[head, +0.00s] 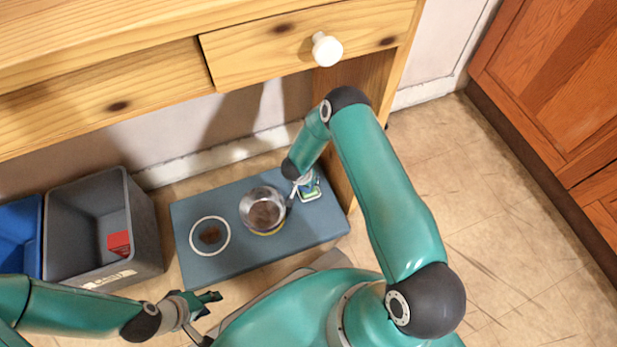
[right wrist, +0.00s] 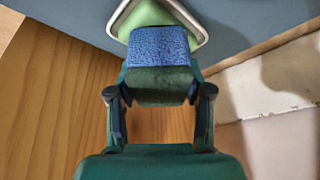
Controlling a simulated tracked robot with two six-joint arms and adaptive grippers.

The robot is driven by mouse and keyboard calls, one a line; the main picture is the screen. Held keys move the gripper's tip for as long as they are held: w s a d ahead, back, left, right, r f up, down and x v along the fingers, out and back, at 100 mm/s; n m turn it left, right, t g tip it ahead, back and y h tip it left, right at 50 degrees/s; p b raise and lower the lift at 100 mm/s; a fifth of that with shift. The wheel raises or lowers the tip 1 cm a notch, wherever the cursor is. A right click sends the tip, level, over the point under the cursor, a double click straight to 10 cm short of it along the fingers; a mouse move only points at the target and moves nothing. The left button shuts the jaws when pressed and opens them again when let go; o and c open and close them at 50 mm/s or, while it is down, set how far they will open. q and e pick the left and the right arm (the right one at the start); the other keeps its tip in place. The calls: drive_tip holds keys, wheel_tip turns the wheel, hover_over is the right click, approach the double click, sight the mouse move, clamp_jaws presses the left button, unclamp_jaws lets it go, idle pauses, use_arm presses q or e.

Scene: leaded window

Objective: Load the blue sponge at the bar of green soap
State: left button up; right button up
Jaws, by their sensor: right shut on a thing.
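The blue sponge (right wrist: 160,46) is between the fingers of my right gripper (right wrist: 160,97) in the right wrist view. Its far end is blue and its near face is dark green. The green soap (right wrist: 146,14) lies just beyond it in a pale-rimmed dish (right wrist: 200,34). The sponge's end overlaps the soap in this view; I cannot tell whether they touch. In the head view the soap dish (head: 312,197) is at the right end of the blue-grey platform, partly hidden by my right gripper. My left gripper (head: 207,315) is open and empty at the lower left.
On the platform (head: 200,268), a metal bowl (head: 263,212) with brown contents stands left of the dish, and a white-ringed dark plate (head: 194,242) is farther left. A grey bin (head: 70,222) with a red item and a blue bin (head: 15,235) stand left. A wooden desk (head: 110,105) overhangs behind.

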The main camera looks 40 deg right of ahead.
drive_tip(key=shift+f+b, duration=0.4)
drive_tip(key=shift+f, duration=0.15)
idle(1.7)
drive_tip(key=shift+r, duration=0.15)
wheel_tip(320, 180, up, 7)
drive_tip(key=p, duration=0.5)
drive_tip(key=shift+p, duration=0.4)
drive_tip(key=shift+s, duration=0.1)
